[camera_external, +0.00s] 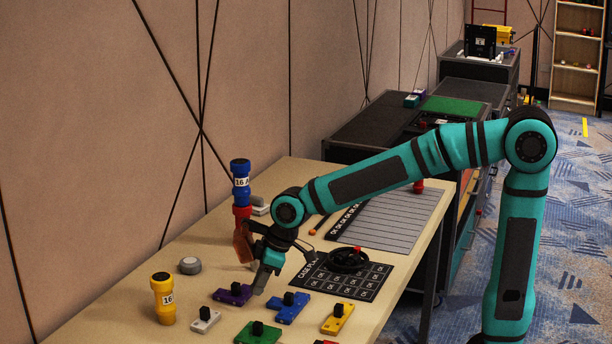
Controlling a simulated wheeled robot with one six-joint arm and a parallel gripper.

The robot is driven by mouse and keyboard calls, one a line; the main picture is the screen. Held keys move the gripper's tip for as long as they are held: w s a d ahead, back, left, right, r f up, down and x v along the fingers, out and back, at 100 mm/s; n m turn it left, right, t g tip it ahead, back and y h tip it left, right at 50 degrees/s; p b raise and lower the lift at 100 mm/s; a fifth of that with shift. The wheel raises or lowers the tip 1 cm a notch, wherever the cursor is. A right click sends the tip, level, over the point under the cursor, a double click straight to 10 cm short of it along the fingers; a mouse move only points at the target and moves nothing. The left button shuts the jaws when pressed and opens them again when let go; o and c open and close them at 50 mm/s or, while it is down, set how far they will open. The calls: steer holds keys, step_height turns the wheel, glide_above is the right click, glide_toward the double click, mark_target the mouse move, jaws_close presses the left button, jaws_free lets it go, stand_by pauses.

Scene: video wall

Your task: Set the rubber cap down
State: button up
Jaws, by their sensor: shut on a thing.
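My gripper (259,266) points down low over the left part of the wooden table (214,233), just behind the purple block. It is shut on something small. The rubber cap is not clearly seen; the fingers hide what sits between them, and I cannot tell if it touches the table. A reddish connector (242,213) is right beside the gripper, partly behind it, with a blue connector labelled 16 A (240,180) above it in the picture.
A yellow connector (163,300) stands at the front left, near a grey round knob (190,265). Purple (232,294), blue (288,307), white (204,320), green (257,334) and yellow (338,318) blocks lie in front. A dark gridded mat (350,287) lies to the right.

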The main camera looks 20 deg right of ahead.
step_height(320, 180, up, 23)
steer(key=w+r+m, duration=0.2)
steer(key=w, duration=2.2)
steer(key=w+d+f+m, duration=0.1)
steer(key=w+d, duration=0.2)
steer(key=w, duration=0.5)
steer(key=w+d+f+m+t+h, duration=0.1)
steer(key=w+d, duration=0.2)
steer(key=w, duration=0.5)
steer(key=w+d+f+m, duration=0.1)
steer(key=w+d, duration=0.2)
steer(key=w, duration=0.5)
steer(key=shift+t, duration=0.3)
step_height(320, 180, down, 28)
steer(key=shift+a+r, duration=0.15)
steer(key=o, duration=1)
steer(key=v, duration=1.2)
